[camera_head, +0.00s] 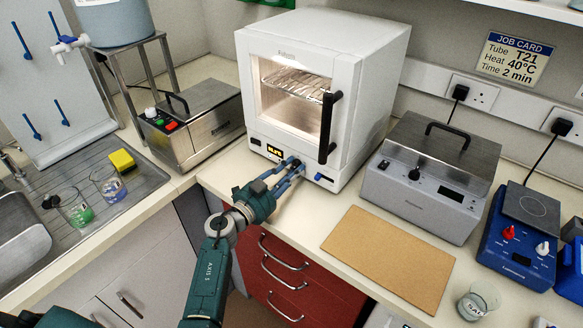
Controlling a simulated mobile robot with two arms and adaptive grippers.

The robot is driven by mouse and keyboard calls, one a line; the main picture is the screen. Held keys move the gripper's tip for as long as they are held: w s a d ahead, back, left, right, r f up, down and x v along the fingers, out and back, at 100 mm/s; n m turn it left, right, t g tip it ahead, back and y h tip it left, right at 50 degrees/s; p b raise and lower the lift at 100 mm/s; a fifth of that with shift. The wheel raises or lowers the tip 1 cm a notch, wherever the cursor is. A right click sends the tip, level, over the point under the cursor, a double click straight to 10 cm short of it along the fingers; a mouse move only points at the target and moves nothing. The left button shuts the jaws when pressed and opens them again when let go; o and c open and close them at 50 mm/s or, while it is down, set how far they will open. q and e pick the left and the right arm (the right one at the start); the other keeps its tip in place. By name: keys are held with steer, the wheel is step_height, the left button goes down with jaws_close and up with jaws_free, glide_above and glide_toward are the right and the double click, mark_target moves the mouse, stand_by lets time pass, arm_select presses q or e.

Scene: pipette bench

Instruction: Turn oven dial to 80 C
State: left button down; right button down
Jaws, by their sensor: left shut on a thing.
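The white oven (360,60) stands on the bench at the back middle, with a lit window, a wire shelf inside and a black door handle (328,125). A small yellow-lit display (274,151) shows on its lower front panel; I cannot read its digits. My left gripper (293,165) reaches the lower front panel, and its blue fingers are shut on the dial. My right gripper is not in view.
A steel bath with red and green switches (196,118) stands left of the oven. A grey lidded bath (425,185) and a blue hotplate stirrer (518,240) stand to the right. A tan board (390,257) lies in front. A job card (514,58) reads T21, 40°C, 2 min.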

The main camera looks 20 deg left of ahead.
arm_select(q)
steer(key=shift+a+m, duration=0.2)
steer(key=shift+m, duration=1.2)
steer(key=m, duration=0.3)
steer(key=shift+a+m, duration=0.1)
steer(key=shift+m, duration=0.2)
steer(key=m+b, duration=0.1)
steer(key=m, duration=0.3)
steer(key=shift+w+r+b, duration=0.1)
steer(key=shift+r+b, duration=0.05)
steer(key=shift+b, duration=0.15)
steer(key=m, duration=0.2)
steer(key=m+b, duration=0.1)
steer(key=m, duration=0.1)
steer(key=shift+r+m, duration=0.2)
steer(key=shift+m, duration=0.1)
steer(key=shift+r+m, duration=0.15)
steer(key=shift+m, duration=0.15)
